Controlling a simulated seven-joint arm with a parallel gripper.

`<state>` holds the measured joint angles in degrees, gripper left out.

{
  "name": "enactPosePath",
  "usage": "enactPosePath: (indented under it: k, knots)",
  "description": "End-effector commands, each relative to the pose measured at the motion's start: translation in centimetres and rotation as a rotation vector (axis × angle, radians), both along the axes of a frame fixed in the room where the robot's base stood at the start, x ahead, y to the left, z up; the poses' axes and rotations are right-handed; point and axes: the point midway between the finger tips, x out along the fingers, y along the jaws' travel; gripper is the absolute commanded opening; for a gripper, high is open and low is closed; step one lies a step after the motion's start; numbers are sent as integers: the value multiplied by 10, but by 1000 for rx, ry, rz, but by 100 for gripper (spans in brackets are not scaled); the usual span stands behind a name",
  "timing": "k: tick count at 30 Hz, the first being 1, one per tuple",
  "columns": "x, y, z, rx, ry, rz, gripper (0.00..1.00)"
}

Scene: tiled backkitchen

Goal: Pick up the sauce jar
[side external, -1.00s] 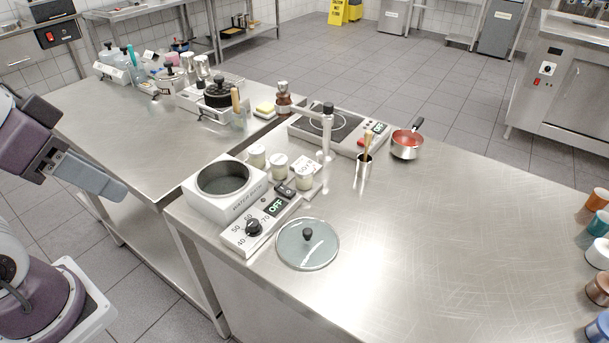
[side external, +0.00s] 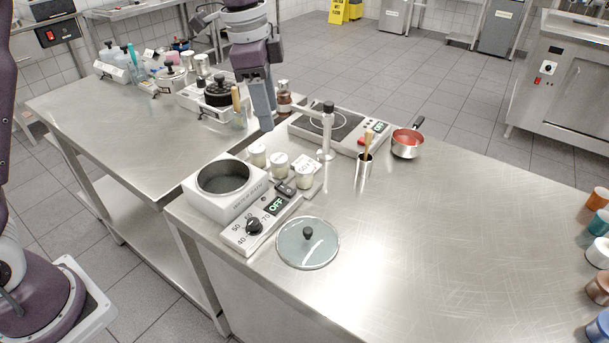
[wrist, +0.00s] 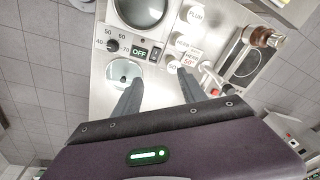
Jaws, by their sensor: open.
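Three small pale jars stand in a row beside the water bath: a far one (side external: 257,155), a middle one (side external: 279,166) and a near one (side external: 304,179). I cannot tell which, if any, is the sauce jar. They show in the wrist view as a far jar (wrist: 195,15), a middle jar (wrist: 182,43) and a near jar (wrist: 174,65). A brown bottle-like container (side external: 284,99) stands farther back; it also shows in the wrist view (wrist: 262,37). My gripper (side external: 266,124) is open and empty, above the counter; its fingers (wrist: 158,88) point toward the jar row.
The white water bath (side external: 227,208) has an open round well and a control panel. A glass lid (side external: 307,243) lies in front. A hotplate (side external: 345,128), a red-filled saucepan (side external: 407,144) and a metal cup with a wooden-handled tool (side external: 364,172) stand right. The right counter is mostly clear.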

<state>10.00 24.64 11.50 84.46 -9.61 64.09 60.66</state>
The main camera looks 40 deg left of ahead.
Motion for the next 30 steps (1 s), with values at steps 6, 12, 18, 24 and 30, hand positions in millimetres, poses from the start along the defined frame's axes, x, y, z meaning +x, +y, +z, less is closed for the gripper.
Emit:
enactPosePath:
  k: [6, 12, 18, 24, 30]
  knots:
    - [67, -25, -102, 83, 97, -386, 49]
    - [75, -30, -134, 98, 117, -477, 49]
    - [72, -29, -169, 97, 119, -473, 49]
    - [73, -29, -193, 98, 113, -473, 49]
    - [74, -29, -194, 97, 112, -472, 47]
